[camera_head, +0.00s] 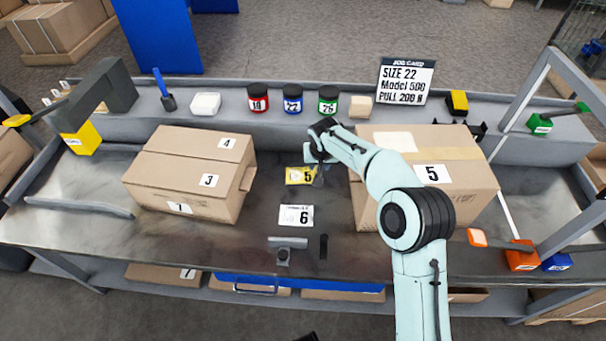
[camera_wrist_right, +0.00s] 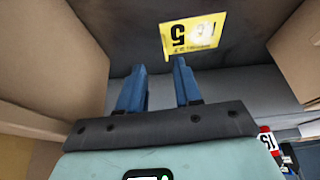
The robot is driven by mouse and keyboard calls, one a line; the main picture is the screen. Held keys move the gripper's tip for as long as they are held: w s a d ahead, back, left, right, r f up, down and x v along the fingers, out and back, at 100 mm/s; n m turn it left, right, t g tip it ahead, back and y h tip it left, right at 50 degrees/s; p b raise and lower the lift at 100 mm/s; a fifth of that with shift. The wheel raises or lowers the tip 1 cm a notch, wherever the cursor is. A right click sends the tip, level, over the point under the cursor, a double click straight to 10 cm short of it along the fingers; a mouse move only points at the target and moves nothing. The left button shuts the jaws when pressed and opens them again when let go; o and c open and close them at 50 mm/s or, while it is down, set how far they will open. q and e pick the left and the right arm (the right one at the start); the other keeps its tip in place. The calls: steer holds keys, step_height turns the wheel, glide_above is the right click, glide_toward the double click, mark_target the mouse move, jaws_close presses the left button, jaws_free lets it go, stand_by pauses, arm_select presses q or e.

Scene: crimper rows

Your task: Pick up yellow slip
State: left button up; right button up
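The yellow slip (camera_head: 295,176), marked with a 5, lies flat on the dark bench top between the two large cartons. It also shows in the right wrist view (camera_wrist_right: 204,38), ahead of the fingertips and slightly right. My right gripper (camera_head: 319,178) is over the bench at the right edge of the slip, hiding a little of that side in the head view. Its two blue fingers (camera_wrist_right: 158,64) are apart in the wrist view, with nothing between them. The gap between fingertips and slip is hard to judge. My left gripper is not in view.
A carton (camera_head: 185,165) stands left of the slip and another (camera_head: 470,188) stands right. A white card marked 6 (camera_head: 296,216) lies in front. Red (camera_head: 258,98), blue (camera_head: 293,99) and green (camera_head: 328,101) jars stand on the back ledge.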

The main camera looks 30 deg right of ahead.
mark_target(301, 172)
steer(key=x, duration=0.3)
steer(key=w+f, duration=0.1)
steer(key=w+f+b, duration=0.1)
steer(key=f, duration=0.1)
steer(key=shift+w+d+f+b, duration=0.2)
steer(key=shift+w+f+b, duration=0.05)
steer(key=shift+b, duration=0.05)
steer(key=shift+w+d+f, duration=0.1)
steer(key=shift+w+f, duration=0.15)
steer(key=shift+f, duration=0.25)
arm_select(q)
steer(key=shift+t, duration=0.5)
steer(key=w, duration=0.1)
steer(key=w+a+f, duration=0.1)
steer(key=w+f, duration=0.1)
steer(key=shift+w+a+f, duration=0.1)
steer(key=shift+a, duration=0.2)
arm_select(e)
jaws_close()
